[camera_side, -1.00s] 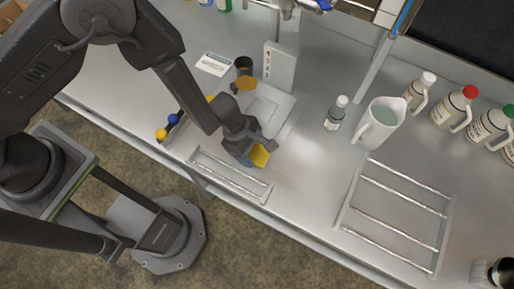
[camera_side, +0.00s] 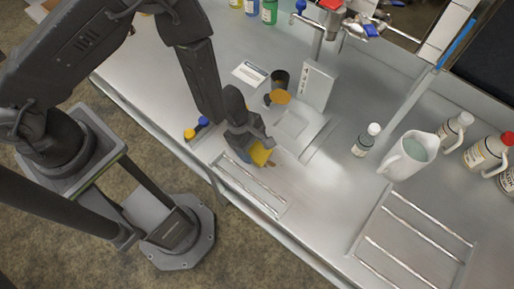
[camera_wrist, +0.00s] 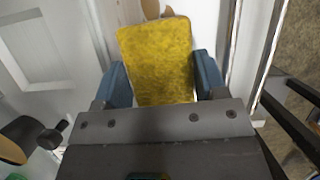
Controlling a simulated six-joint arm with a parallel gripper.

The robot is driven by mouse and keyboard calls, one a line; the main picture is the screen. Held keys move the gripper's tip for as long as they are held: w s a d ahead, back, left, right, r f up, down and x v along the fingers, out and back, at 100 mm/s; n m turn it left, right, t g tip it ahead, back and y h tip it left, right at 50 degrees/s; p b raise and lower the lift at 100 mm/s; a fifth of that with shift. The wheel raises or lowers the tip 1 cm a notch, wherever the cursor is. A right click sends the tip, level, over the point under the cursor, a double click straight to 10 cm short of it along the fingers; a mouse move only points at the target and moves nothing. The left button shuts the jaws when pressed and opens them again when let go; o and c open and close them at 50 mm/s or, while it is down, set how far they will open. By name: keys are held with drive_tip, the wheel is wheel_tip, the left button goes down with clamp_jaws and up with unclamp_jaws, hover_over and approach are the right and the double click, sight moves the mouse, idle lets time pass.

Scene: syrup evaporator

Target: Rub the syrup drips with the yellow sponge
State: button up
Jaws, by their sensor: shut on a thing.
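The yellow sponge (camera_side: 262,154) is held in my gripper (camera_side: 250,149), low over the steel counter, between the wire rack and the pale square recessed panel. In the wrist view the sponge (camera_wrist: 158,58) sits between the two blue fingers of my gripper (camera_wrist: 162,82), which are shut on its sides. Small brown syrup drips (camera_side: 271,164) show on the counter just beside the sponge's lower right edge. In the wrist view brown drips (camera_wrist: 152,9) show beyond the sponge's far end. I cannot tell whether the sponge touches the counter; more drips may be hidden under it.
A wire rack (camera_side: 248,187) lies along the front edge. A white pitcher (camera_side: 408,157) and a small bottle (camera_side: 366,139) stand right. Counter right of the sponge is clear.

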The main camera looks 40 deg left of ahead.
sight(282, 173)
drive_tip(key=shift+d+r, duration=0.2)
drive_tip(key=shift+d, duration=0.75)
drive_tip(key=shift+d+f, duration=0.15)
drive_tip(key=shift+d, duration=3.2)
drive_tip(key=shift+w+d+r, duration=0.1)
drive_tip(key=shift+d+r, duration=0.4)
wheel_tip(282, 173, up, 7)
drive_tip(key=shift+f, duration=0.15)
drive_tip(key=shift+a+f, duration=0.1)
drive_tip(key=shift+f, duration=0.05)
